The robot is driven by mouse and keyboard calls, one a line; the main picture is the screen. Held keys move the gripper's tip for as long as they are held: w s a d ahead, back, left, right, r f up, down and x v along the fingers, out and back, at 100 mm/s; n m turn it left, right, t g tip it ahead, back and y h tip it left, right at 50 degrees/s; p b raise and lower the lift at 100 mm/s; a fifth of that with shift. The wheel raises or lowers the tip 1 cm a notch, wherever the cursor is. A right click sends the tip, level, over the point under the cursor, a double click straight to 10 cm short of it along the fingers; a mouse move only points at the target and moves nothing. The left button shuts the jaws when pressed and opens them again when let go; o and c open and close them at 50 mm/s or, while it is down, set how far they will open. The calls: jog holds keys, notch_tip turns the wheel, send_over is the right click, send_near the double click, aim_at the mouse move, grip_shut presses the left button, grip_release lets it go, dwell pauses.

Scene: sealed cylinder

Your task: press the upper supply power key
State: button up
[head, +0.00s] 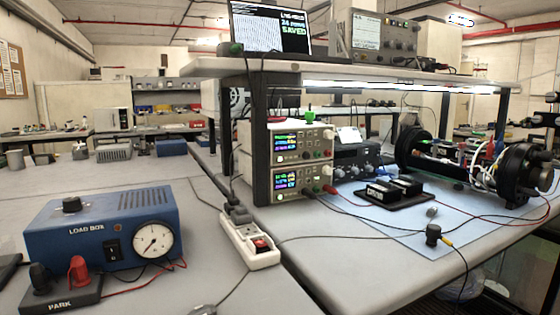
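Two bench power supplies are stacked at the left end of the right-hand bench, under its shelf. The upper supply (318,133) has a lit, coloured display at its left and knobs and small keys at its right. Its power key is too small to tell apart from the other controls. The lower supply (285,183) sits directly beneath it, also with a lit display. A small green object stands on top of the upper supply. My gripper is not in view.
A power strip (248,240) with a red switch lies in front of the supplies. A blue load box (100,232) stands at left. A black tray (420,201) and a large open cylinder assembly (515,172) are on the blue mat. The shelf (420,75) overhangs the supplies. Cables cross the bench.

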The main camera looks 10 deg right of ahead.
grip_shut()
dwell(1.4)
